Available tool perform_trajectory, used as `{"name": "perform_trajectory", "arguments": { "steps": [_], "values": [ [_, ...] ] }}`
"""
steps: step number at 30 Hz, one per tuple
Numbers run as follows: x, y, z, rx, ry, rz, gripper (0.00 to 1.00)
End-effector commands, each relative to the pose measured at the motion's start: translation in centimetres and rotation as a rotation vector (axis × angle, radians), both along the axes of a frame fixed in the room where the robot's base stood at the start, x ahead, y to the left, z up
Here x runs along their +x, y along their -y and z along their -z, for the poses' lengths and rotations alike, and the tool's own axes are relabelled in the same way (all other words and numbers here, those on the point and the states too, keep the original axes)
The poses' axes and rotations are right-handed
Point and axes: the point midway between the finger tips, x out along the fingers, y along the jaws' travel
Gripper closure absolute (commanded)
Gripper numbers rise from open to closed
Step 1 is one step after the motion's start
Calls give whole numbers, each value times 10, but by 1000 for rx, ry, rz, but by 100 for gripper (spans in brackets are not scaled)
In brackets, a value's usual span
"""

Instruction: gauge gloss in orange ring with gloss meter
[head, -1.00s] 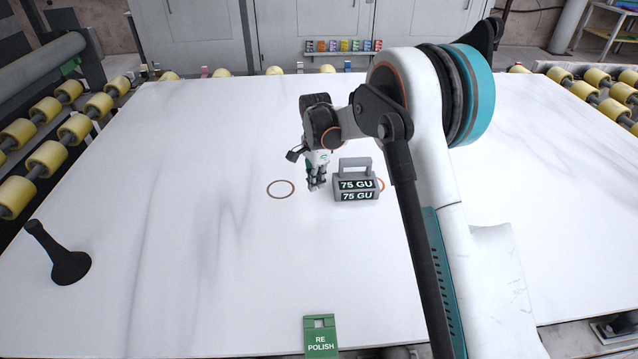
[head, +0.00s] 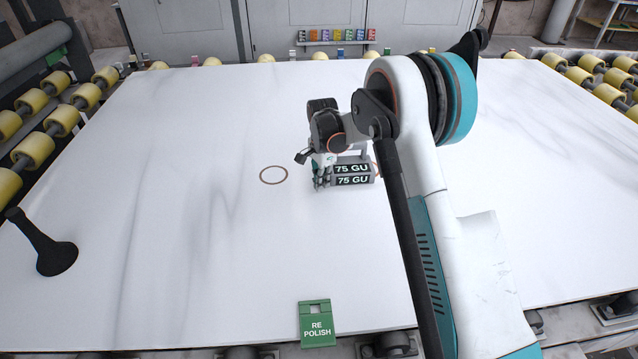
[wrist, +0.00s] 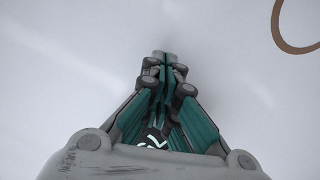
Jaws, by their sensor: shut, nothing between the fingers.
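The gloss meter (head: 353,173) is a grey block with a top handle, upright on the white slab. Its two dark displays both read 75 GU. A bit of orange ring (head: 376,168) shows at its right edge; the rest is hidden behind the meter and my arm. My gripper (head: 321,184) is shut and empty, just left of the meter's front; I cannot tell if they touch. In the wrist view my gripper (wrist: 162,58) has its fingers together over bare slab, and the meter is out of view.
A brown ring (head: 273,175) lies left of my gripper; part of a brown ring (wrist: 281,38) shows in the wrist view. A green RE POLISH tag (head: 317,325) lies at the front edge. The slab (head: 170,240) is otherwise mostly clear.

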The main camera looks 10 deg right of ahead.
Motion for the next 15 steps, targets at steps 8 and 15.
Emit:
{"name": "perform_trajectory", "arguments": {
  "steps": [8, 15],
  "values": [
    [7, 15, 0, 0, 0, 3, 100],
    [27, 60, 0, 0, 0, 4, 100]
  ]
}}
